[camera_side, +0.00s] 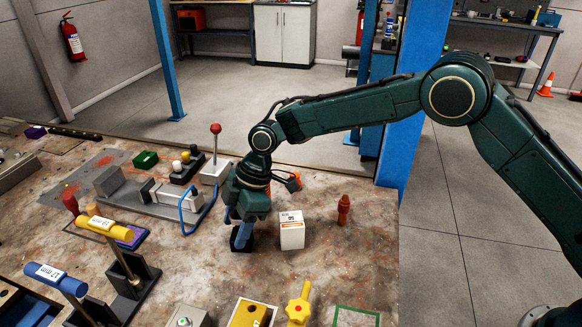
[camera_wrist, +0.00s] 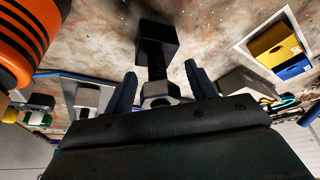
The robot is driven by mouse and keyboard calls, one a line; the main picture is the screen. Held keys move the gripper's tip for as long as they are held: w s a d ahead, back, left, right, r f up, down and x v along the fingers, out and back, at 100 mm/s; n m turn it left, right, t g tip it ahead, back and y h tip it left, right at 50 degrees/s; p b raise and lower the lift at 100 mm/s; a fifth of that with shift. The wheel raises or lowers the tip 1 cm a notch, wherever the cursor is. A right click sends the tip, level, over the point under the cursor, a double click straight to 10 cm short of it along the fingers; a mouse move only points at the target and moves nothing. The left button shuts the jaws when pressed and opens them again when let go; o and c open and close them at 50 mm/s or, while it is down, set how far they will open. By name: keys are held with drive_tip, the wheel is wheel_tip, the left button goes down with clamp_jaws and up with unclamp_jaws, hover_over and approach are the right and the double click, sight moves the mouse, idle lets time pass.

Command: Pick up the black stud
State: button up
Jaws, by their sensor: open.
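The black stud has a dark square block (camera_wrist: 157,42) at one end, a threaded shank and a grey hex nut (camera_wrist: 158,93) in the wrist view. In the side view its dark block (camera_side: 241,238) shows low on the table, just under my gripper (camera_side: 238,216). My gripper is open. In the wrist view its two blue fingers (camera_wrist: 163,88) stand on either side of the stud's nut and lower shank, with visible gaps. I cannot tell the exact height of the fingers along the stud. The gripper hides most of the stud in the side view.
A white box (camera_side: 292,232) stands close to the right of my gripper, with a red-brown piece (camera_side: 343,210) beyond it. A grey fixture with a blue hose (camera_side: 184,215) lies to the left. Yellow parts (camera_side: 299,304) are in front. An orange-and-black cylinder (camera_wrist: 28,40) fills the wrist view's upper left.

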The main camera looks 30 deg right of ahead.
drive_tip(key=shift+a+f, duration=0.1)
drive_tip(key=shift+f, duration=0.05)
drive_tip(key=shift+c, duration=0.5)
clamp_jaws()
drive_tip(key=shift+r, duration=5.1)
